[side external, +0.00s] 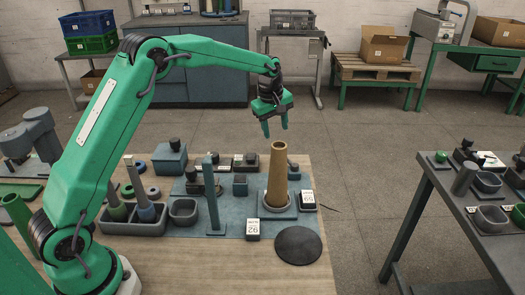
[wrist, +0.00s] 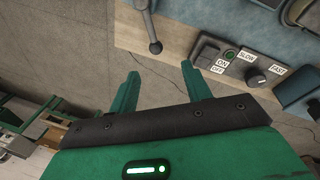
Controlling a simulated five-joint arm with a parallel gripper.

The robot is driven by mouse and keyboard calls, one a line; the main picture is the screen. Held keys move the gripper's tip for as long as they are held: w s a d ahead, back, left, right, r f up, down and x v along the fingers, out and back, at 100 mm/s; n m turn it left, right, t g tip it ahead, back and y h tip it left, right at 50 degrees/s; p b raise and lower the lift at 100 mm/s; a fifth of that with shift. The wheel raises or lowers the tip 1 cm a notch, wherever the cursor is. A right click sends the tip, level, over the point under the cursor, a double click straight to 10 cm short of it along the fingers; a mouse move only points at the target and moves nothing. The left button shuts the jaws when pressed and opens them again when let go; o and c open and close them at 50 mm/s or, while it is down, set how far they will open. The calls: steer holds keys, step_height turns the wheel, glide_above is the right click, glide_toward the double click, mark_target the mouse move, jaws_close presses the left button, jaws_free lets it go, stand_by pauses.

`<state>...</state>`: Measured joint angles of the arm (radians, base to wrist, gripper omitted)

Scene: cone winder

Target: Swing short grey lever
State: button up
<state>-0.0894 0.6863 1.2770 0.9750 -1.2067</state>
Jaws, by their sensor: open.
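A short grey lever (wrist: 148,22) with a dark round knob shows at the top of the wrist view, its upper part cut by the picture's edge. I cannot pick it out surely in the side view. My gripper (side external: 275,128) hangs above the bench's far edge, near and above the tan cone (side external: 277,175). In the wrist view my gripper (wrist: 165,82) has its two green fingers apart with nothing between them. The lever's knob is beyond the fingertips and apart from them.
A control box (wrist: 240,68) with ON/OFF and SLOW/FAST labels sits right of the lever. The tan cone stands upright on the blue-grey plate (side external: 225,222). A grey post (side external: 213,195) and a tray of spools (side external: 125,227) stand left. A black disc (side external: 298,246) lies in front.

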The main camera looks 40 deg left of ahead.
steer(key=shift+w+a+f+n, duration=0.2)
steer(key=shift+w+f, duration=0.25)
steer(key=shift+f, duration=0.3)
steer(key=shift+w+a+f+n, duration=0.1)
steer(key=shift+w+f+n, duration=0.25)
steer(key=shift+f, duration=0.35)
steer(key=shift+d+x, duration=0.15)
steer(key=shift+x, duration=1.8)
steer(key=shift+d+x, duration=0.1)
steer(key=shift+x, duration=1.8)
jaws_close()
